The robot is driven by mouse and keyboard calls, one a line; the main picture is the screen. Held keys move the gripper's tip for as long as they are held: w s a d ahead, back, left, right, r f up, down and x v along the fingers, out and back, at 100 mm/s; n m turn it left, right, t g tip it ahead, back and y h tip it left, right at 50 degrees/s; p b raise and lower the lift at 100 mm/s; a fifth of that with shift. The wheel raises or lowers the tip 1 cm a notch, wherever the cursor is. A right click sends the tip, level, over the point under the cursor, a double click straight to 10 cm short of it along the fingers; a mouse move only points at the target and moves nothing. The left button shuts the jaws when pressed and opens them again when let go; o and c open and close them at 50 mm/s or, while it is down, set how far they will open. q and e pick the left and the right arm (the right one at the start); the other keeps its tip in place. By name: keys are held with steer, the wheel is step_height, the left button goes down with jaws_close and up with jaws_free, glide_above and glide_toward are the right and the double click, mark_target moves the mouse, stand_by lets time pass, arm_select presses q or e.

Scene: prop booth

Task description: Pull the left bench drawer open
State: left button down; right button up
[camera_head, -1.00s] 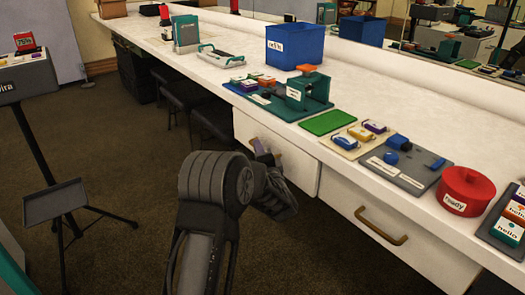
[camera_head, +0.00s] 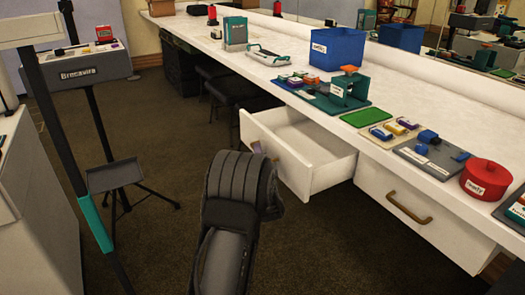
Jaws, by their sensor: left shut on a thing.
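The left bench drawer (camera_head: 290,168) is white and stands open, pulled out from under the bench top, with its empty-looking inside showing. My left gripper (camera_head: 258,149) is at the drawer's front, shut on its handle. My dark wrist hides most of the gripper and the handle. The right bench drawer (camera_head: 374,190), with a brass-coloured handle (camera_head: 409,207), is closed. My right gripper is not in view.
The white bench top (camera_head: 285,75) carries a blue bin (camera_head: 337,48), a teal fixture (camera_head: 348,90), a green mat (camera_head: 366,117) and a red pot (camera_head: 486,179). A dark stand (camera_head: 115,178) is on the left.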

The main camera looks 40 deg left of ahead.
arm_select(q)
steer(key=shift+s, duration=0.1)
steer(key=c, duration=1.5)
jaws_free()
steer(key=p+v, duration=0.1)
steer(key=v, duration=0.6)
steer(key=shift+s+d, duration=0.2)
steer(key=shift+d, duration=0.1)
steer(key=shift+f, duration=0.1)
